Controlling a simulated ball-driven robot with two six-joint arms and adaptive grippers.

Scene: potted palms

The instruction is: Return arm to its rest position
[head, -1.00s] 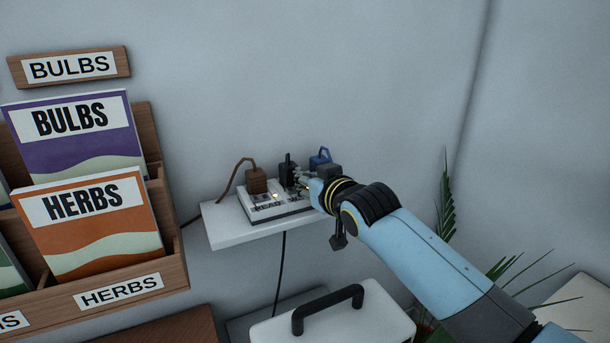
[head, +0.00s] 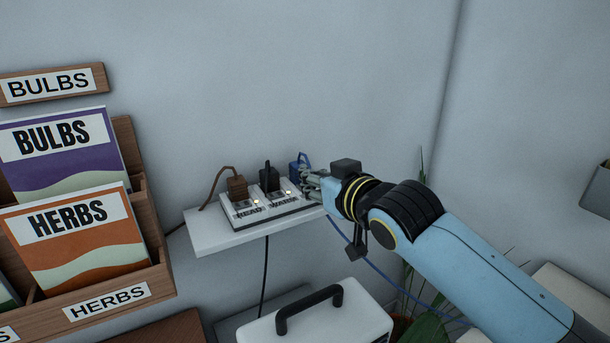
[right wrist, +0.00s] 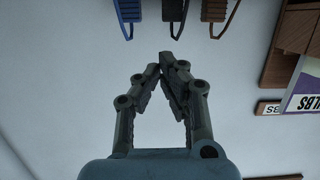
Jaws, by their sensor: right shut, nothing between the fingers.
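My right gripper (head: 312,183) is at the right end of a white power strip on a small white wall shelf (head: 205,236). In the right wrist view its fingers (right wrist: 167,65) meet at the tips with nothing between them. The power strip (head: 262,208) carries a brown plug (head: 237,187), a black plug (head: 269,178) and a blue plug (head: 297,166), with lights lit on it. The blue (right wrist: 127,12), black (right wrist: 173,10) and brown (right wrist: 218,10) plugs also show in the right wrist view, apart from the fingers. My left gripper is not in view.
A wooden rack (head: 160,285) with seed packets labelled BULBS (head: 60,150) and HERBS (head: 75,235) hangs at left. A white box with a black handle (head: 310,308) stands below the shelf. A plant (head: 428,325) is under my right arm. The wall above is clear.

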